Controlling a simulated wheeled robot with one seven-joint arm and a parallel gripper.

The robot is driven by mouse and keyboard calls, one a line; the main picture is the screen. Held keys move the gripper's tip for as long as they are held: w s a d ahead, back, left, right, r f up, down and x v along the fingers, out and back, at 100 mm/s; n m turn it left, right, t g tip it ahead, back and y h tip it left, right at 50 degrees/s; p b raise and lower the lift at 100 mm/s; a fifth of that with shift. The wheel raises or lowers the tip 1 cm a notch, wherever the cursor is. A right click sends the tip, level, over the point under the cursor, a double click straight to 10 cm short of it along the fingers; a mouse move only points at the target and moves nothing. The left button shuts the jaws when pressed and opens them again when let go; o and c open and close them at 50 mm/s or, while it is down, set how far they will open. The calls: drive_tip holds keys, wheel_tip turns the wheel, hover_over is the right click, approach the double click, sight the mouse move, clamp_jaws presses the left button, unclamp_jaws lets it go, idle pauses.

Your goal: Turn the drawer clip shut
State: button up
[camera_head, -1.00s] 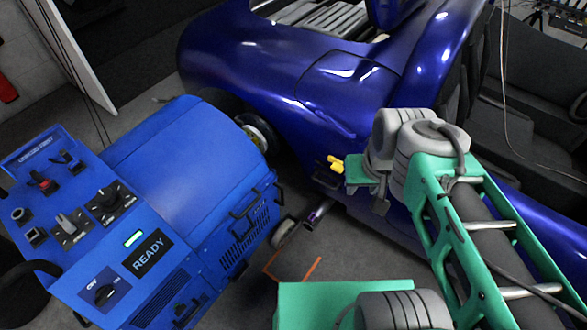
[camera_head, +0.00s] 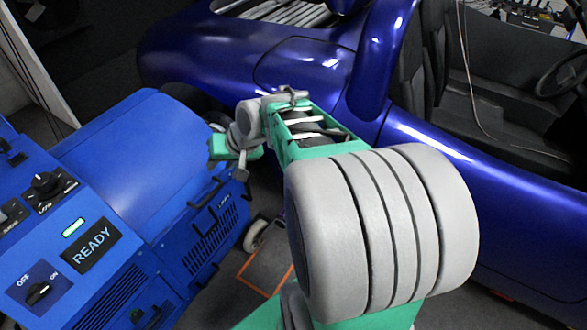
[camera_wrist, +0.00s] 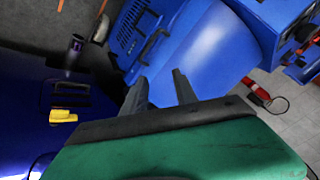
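My gripper (camera_wrist: 160,75) shows in the wrist view with its two dark fingers spread and nothing between them. The fingers point toward the blue dynamometer unit (camera_wrist: 205,45) and its front handle (camera_wrist: 152,44). A small yellow piece (camera_wrist: 63,116) sits beside a dark bracket on the left of the wrist view, apart from the fingers. I cannot tell for sure which part is the drawer clip, or how it is turned. In the head view, the blue unit (camera_head: 125,150) stands at left, and my arm hides the yellow piece.
The dark blue car (camera_head: 270,65) fills the back and right. The control panel with the READY display (camera_head: 91,244) is at lower left. A caster (camera_head: 256,236) and orange floor marks (camera_head: 262,283) lie below the unit. A red object (camera_wrist: 258,91) is on the floor.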

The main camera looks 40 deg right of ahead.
drive_tip(key=w+d+f+m+t+b, duration=0.45)
drive_tip(key=d+f+b, duration=0.4)
drive_tip(key=f, duration=0.35)
drive_tip(key=s+d+f+m+t+h+b, duration=0.1)
drive_tip(key=s+d+f+m+t+b, duration=0.2)
drive_tip(key=d, duration=0.4)
drive_tip(key=d+f+m+t+h+b, duration=0.1)
drive_tip(key=d+f+m+b, duration=0.15)
drive_tip(key=d+b, duration=0.45)
drive_tip(key=s+d+f+m+t+h+b, duration=0.1)
drive_tip(key=s+d+f+m+t+b, duration=0.2)
drive_tip(key=d, duration=0.5)
drive_tip(key=shift+m, duration=0.5)
drive_tip(key=w, duration=0.2)
drive_tip(key=w+b, duration=0.1)
drive_tip(key=w, duration=0.2)
drive_tip(key=w+r+b, duration=0.1)
drive_tip(key=w, duration=0.1)
drive_tip(key=shift+w+d, duration=0.2)
drive_tip(key=shift+w, duration=0.05)
drive_tip(key=shift+w+d+r+b, duration=0.15)
drive_tip(key=shift+w+b, duration=0.15)
drive_tip(key=shift+w, duration=0.2)
clamp_jaws()
